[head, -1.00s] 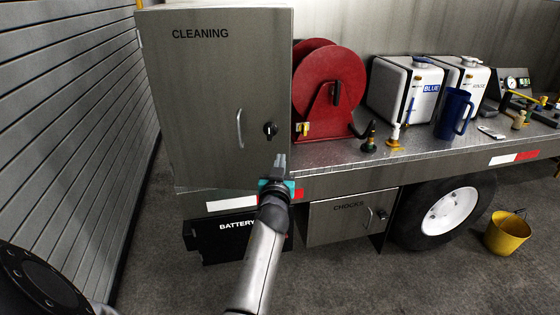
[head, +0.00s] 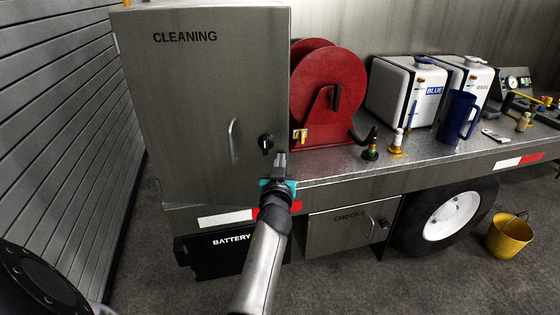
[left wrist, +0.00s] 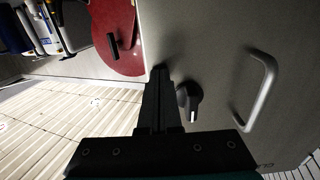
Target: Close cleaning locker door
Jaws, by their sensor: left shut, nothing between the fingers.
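The cleaning locker (head: 190,90) is a tall grey metal box at the left end of the truck bed, with its door's front face toward me. The door looks flush with the locker front, though I cannot tell whether it is latched. It has a vertical bar handle (head: 233,138) and a black rotary latch (head: 266,144). The handle (left wrist: 258,90) and latch (left wrist: 190,100) also show in the left wrist view. My left gripper (head: 280,160) is shut and empty, just below the latch, near the door's lower right edge; touching is unclear. My right gripper is not in view.
A red hose reel (head: 330,95) stands right beside the locker. White tanks (head: 405,92), a blue jug (head: 456,117) and small fittings sit farther right. Below are a battery box (head: 215,250) and a chocks box (head: 345,232). A slatted wall (head: 65,120) closes the left.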

